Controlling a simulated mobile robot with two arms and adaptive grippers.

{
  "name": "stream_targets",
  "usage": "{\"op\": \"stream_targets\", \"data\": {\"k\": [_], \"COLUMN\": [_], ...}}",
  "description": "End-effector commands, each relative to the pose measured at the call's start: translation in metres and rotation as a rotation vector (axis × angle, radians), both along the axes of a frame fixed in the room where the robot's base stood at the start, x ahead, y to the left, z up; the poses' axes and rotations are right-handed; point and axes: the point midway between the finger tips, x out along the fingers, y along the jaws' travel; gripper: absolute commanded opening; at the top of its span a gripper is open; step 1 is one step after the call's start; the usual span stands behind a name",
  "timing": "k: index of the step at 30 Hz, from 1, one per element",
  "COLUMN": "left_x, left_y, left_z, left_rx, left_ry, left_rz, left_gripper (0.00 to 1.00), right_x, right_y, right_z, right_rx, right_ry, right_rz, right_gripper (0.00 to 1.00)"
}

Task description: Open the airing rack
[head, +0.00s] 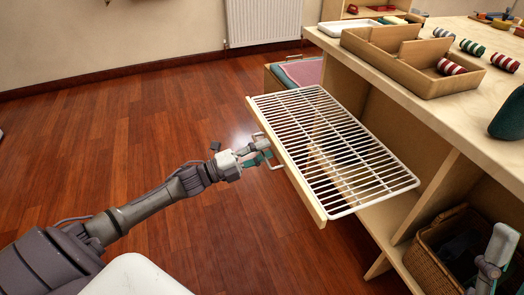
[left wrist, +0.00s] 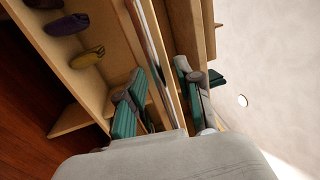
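The airing rack (head: 335,150) is a white wire grid with a light wood front (head: 286,165). It stands out from the side of the wooden unit, over the floor. A pale bar handle (head: 272,166) is on its front. My left gripper (head: 258,153) is at this handle. In the left wrist view the teal-padded fingers (left wrist: 160,92) are spread, with the front board and a thin bar between them; I see no clear grip. My right gripper (head: 491,268) shows partly at the lower right, by the basket; its fingers are unclear.
The unit's top (head: 410,98) carries a wooden divided tray (head: 393,78), a white tray (head: 349,28) and several rolled items. A wicker basket (head: 425,243) sits in a lower compartment. A box with a pink cloth (head: 302,70) stands behind the rack. The floor (head: 150,130) at left is clear.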

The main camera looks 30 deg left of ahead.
Motion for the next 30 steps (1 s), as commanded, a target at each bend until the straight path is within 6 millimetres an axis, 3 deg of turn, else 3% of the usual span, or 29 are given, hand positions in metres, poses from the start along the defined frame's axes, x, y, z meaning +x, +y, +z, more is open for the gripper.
{"op": "stream_targets", "data": {"k": [8,21,30], "left_x": [-0.007,-0.074,-0.093], "left_y": [0.005,0.057,0.073], "left_z": [-0.002,-0.020,-0.024], "left_rx": [0.000,0.001,0.000], "left_ry": [0.002,0.005,0.000], "left_rz": [0.001,0.002,0.001], "left_gripper": [0.35,0.35,0.35], "right_x": [0.000,0.000,0.000], "right_y": [0.000,0.000,0.000], "right_z": [0.000,0.000,0.000], "right_rx": [-0.001,0.000,0.000], "right_ry": [0.000,0.000,0.000], "right_rz": [-0.001,0.000,0.000], "right_gripper": [0.40,0.40,0.40]}}
